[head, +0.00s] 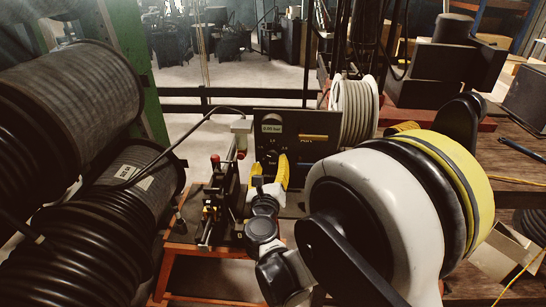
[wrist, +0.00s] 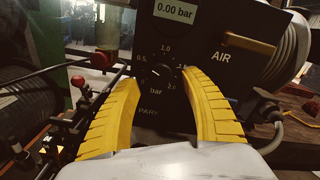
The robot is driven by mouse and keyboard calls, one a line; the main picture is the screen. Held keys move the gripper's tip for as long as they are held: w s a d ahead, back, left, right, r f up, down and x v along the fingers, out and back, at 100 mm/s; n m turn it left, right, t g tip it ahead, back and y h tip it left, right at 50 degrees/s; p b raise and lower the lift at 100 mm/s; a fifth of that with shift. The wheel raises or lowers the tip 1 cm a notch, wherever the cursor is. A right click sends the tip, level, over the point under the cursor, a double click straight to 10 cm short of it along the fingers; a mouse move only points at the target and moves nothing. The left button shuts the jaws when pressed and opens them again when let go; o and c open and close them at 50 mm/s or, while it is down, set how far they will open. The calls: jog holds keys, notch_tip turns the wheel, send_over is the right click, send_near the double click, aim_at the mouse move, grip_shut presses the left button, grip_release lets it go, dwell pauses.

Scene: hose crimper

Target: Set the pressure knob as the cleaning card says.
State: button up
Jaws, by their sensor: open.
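The pressure knob (wrist: 162,73) is a small dark knob on a black panel (wrist: 215,85). Its scale shows 0.5, 1.0, 2.0 and "bar"; I cannot make out its pointer clearly. The display (wrist: 175,11) above it reads 0.00 bar, and it also shows in the head view (head: 271,128). My gripper (wrist: 165,78) is open, its two yellow ribbed fingers on either side of the knob in the picture, with nothing between them. I cannot tell if they touch it. In the head view my gripper (head: 270,166) is in front of the panel. I cannot identify a cleaning card.
A brass-coloured bar (wrist: 248,42) stands out on the panel beside "AIR". A pale hose coil (head: 354,108) is right of the panel. Big black hose drums (head: 75,95) fill the left. A wooden bench (head: 520,165) is at right.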

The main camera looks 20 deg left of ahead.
aim_at(272, 156)
jog(key=x, duration=0.5)
jog(key=shift+b, duration=0.4)
jog(key=shift+s, duration=0.1)
jog(key=shift+c, duration=0.5)
grip_shut()
